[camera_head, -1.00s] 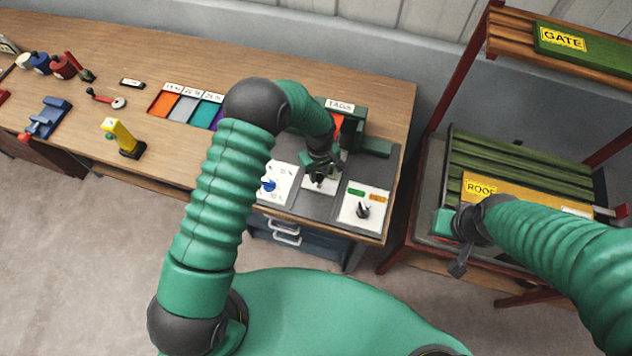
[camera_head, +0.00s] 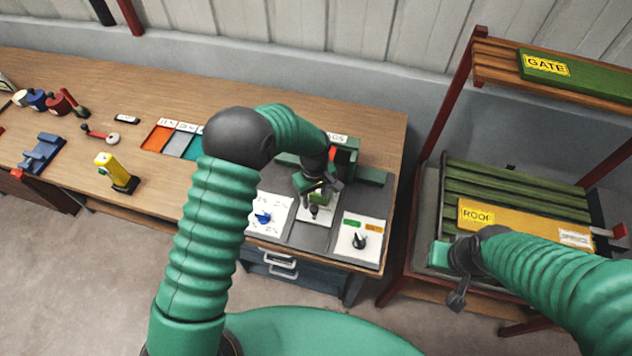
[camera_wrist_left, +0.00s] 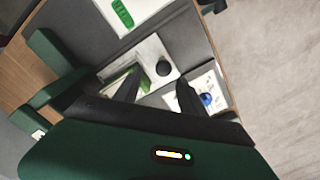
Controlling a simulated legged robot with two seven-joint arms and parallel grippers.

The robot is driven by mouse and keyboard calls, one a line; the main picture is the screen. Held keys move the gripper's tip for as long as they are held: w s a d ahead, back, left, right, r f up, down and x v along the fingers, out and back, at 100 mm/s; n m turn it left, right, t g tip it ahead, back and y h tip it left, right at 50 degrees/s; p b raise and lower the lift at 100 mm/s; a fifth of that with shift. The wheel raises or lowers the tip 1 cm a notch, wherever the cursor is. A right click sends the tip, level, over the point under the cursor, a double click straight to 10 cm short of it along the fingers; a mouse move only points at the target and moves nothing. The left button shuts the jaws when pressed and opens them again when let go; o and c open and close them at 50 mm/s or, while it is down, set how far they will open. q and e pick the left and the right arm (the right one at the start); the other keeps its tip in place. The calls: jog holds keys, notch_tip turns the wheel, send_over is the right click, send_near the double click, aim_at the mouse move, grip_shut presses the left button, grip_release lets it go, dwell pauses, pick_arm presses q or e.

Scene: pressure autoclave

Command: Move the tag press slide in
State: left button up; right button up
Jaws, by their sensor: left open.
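The tag press (camera_head: 345,158) is a dark green frame at the back of a grey panel, under a partly hidden "TAGS" label. Its slide appears to be the white plate (camera_head: 322,217) with a black knob (camera_head: 314,211), in front of the press. In the left wrist view the knob (camera_wrist_left: 164,68) stands upright beside a green piece (camera_wrist_left: 131,76). My left gripper (camera_head: 318,185) is open above the plate, on the press side of the knob.
A blue dial (camera_head: 263,217) is left of the slide and a black dial (camera_head: 359,241) is right of it. Coloured bins (camera_head: 157,138) and a yellow tool (camera_head: 112,172) lie further left on the bench. A rack with a "ROOF" board (camera_head: 520,225) stands right.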

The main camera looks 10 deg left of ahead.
pick_arm(q)
notch_tip(320, 180, up, 12)
jog(key=b, duration=0.2)
jog(key=shift+d+r, duration=0.15)
jog(key=shift+d, duration=0.1)
jog(key=shift+a, duration=0.15)
jog(key=s+a+f+m+t+b, duration=0.1)
jog(key=s+a+f+m+b, duration=0.2)
jog(key=s, duration=0.6)
jog(key=s+a+f+m+t+b, duration=0.1)
jog(key=s+a+f+m+b, duration=0.3)
jog(key=s, duration=0.5)
jog(key=shift+a+f+m+t+b, duration=0.2)
jog(key=shift+f+m+t+b, duration=0.1)
jog(key=shift+f+m+b, duration=0.5)
jog(key=shift+s, duration=0.2)
jog(key=shift+w+a, duration=0.1)
